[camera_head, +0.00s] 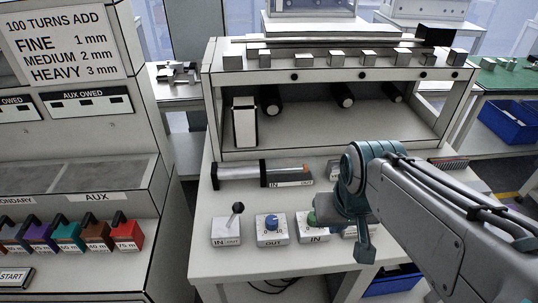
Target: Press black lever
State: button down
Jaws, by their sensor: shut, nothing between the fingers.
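The black lever (236,212) is a thin stick with a round black knob. It rises, leaning slightly right, from a small white box (227,233) marked IN and OUT, at the front left of the white workbench (240,268). My gripper (364,252) reaches in from the right and is shut and empty. It is over the front right of the bench, well to the right of the lever and apart from it. My gripper and wrist partly hide the boxes there.
A box with a blue knob (271,224) and one with a green button (311,218) stand between lever and gripper. A grey cylinder device (238,172) lies behind the lever. A shelf unit (340,142) closes off the back. Colored bins (72,238) stand at left.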

aim_at(238, 207)
jog(key=k, duration=1.35)
jog(key=z, duration=0.05)
jog(key=i, duration=0.75)
jog(key=z, duration=0.4)
